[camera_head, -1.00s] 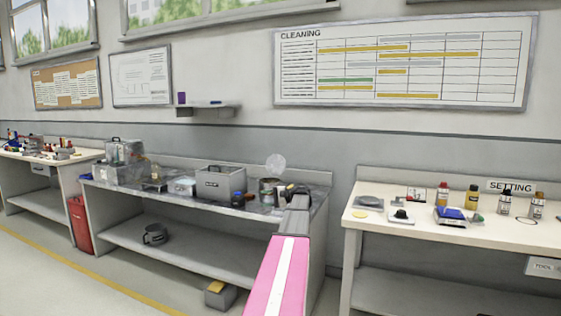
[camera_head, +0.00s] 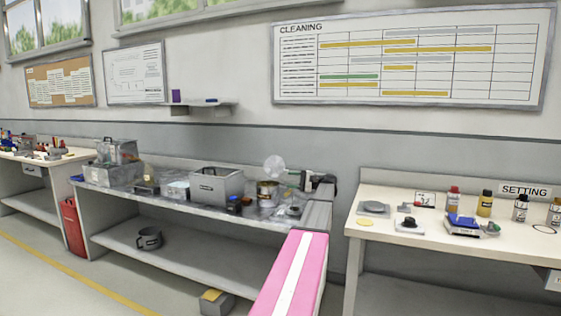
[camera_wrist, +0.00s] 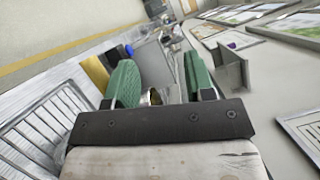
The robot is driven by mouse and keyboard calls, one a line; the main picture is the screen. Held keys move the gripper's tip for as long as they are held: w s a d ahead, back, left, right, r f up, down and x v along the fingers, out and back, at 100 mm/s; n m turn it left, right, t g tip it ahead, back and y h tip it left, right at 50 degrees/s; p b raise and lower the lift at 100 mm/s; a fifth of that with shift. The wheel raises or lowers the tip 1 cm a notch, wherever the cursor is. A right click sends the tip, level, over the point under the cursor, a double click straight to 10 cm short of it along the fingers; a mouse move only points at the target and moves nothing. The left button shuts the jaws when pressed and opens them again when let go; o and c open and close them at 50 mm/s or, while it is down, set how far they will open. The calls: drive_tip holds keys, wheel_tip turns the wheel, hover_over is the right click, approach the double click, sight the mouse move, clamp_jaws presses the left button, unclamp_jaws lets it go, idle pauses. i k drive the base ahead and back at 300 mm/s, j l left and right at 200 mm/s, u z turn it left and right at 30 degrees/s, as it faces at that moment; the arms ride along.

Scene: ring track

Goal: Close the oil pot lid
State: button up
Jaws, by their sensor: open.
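The oil pot appears to be the small tin (camera_head: 266,191) on the middle bench. A round, pale, see-through lid (camera_head: 274,166) stands raised above it, tilted up rather than lying on the rim. My gripper (camera_head: 305,180), with green fingers, is just right of the lid and pot, at about lid height. In the wrist view its two green fingers (camera_wrist: 161,78) are spread apart with nothing held between them. A small part of a round pale object (camera_wrist: 153,96) shows between and beyond the fingers; I cannot tell whether it is the pot.
Left of the tin are a grey open box (camera_head: 216,186) and dark small bottles (camera_head: 234,205). A clear-topped container (camera_head: 117,153) is farther left. The SETTING table (camera_head: 400,235) with bottles and a blue scale stands at right. A wire rack (camera_wrist: 40,120) shows in the wrist view.

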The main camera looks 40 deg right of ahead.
sight(275, 166)
drive_tip(key=i+l, duration=0.25)
drive_tip(key=l, duration=0.2)
drive_tip(key=i+l, duration=0.25)
drive_tip(key=l, duration=0.2)
drive_tip(key=i+l, duration=0.3)
drive_tip(key=l, duration=0.1)
